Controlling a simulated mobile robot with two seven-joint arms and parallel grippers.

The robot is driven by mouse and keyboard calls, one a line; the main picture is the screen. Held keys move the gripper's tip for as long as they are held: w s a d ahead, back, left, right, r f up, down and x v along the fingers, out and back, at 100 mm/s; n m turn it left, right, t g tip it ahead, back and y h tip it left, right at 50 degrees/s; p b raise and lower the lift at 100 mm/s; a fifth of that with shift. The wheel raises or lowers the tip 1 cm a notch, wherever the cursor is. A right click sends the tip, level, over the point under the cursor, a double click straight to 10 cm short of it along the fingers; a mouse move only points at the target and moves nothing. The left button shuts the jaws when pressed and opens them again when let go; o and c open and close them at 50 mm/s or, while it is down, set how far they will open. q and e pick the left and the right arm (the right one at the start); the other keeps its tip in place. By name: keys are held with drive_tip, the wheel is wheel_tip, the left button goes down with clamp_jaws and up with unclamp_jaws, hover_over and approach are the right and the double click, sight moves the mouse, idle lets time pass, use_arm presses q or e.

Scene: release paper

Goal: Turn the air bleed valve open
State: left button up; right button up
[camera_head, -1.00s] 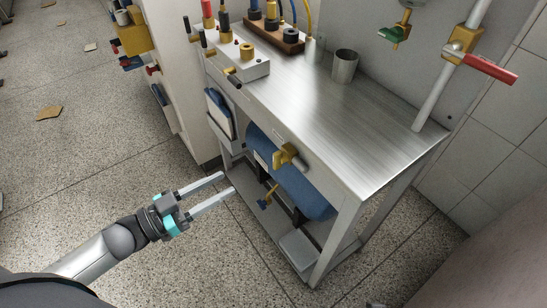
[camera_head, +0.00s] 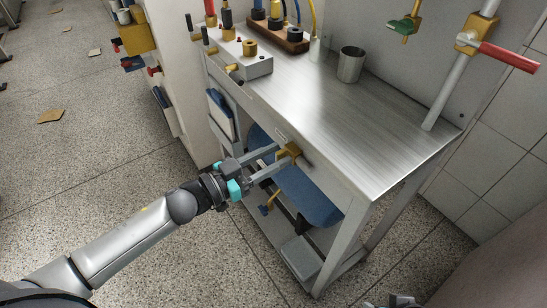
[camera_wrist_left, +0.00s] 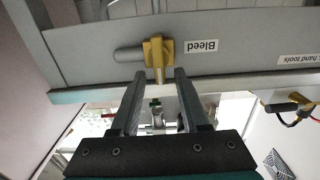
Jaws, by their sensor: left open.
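The air bleed valve (camera_head: 288,151) is a small brass fitting on the front edge of the metal bench. In the left wrist view the brass valve (camera_wrist_left: 158,52) sits beside a "Bleed" label (camera_wrist_left: 201,46), with its yellow handle pointing down between the fingers. My left gripper (camera_head: 272,160) is open, its fingertips close to the valve. In the left wrist view the two fingers (camera_wrist_left: 157,78) stand on either side of the handle's end, with gaps visible. Contact cannot be told.
The steel bench top (camera_head: 330,110) holds a metal cup (camera_head: 350,64), a white valve block (camera_head: 240,60) and a wooden base with fittings (camera_head: 278,36). A blue tank (camera_head: 310,196) lies under the bench. A red-handled valve (camera_head: 508,56) is on a pipe at right.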

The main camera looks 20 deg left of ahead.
use_arm(q)
drive_tip(key=shift+c, duration=0.3)
clamp_jaws()
idle(0.4)
